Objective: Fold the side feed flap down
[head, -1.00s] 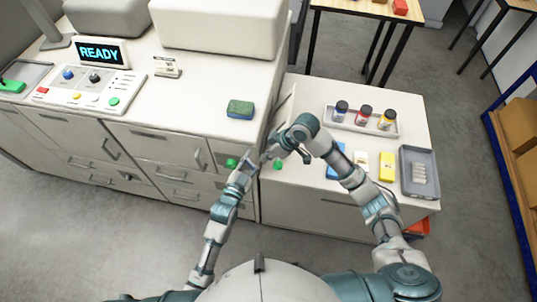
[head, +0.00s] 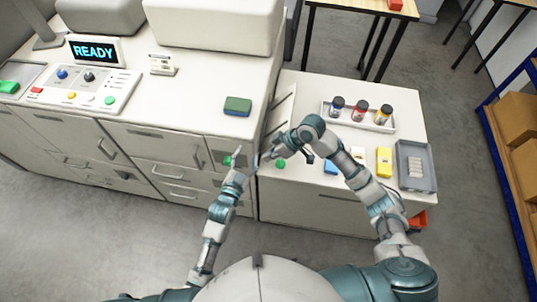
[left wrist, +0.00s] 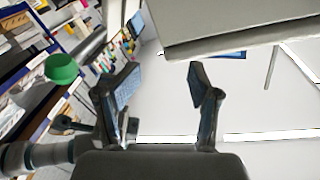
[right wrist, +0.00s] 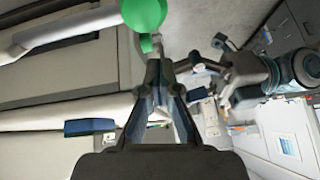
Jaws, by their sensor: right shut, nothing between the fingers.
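The side feed flap appears to be the pale panel (head: 281,113) at the right side of the long machine, leaning over the lower cabinet; my right arm partly covers its near end. My right gripper (head: 262,160) is shut and empty by the machine's front right corner, below the panel. In the right wrist view its fingertips (right wrist: 160,66) are together. My left gripper (head: 238,156) is just left of it, in front of the drawers. In the left wrist view its fingers (left wrist: 162,85) are apart with nothing between them. A pale slab (left wrist: 240,28) hangs close above them, not clearly identifiable.
A green knob (head: 280,164) is beside my right gripper; a green ball shows large in the right wrist view (right wrist: 143,12). A sponge (head: 237,106) lies on the machine top. A bottle tray (head: 345,121) and grey tray (head: 402,158) occupy the lower cabinet top.

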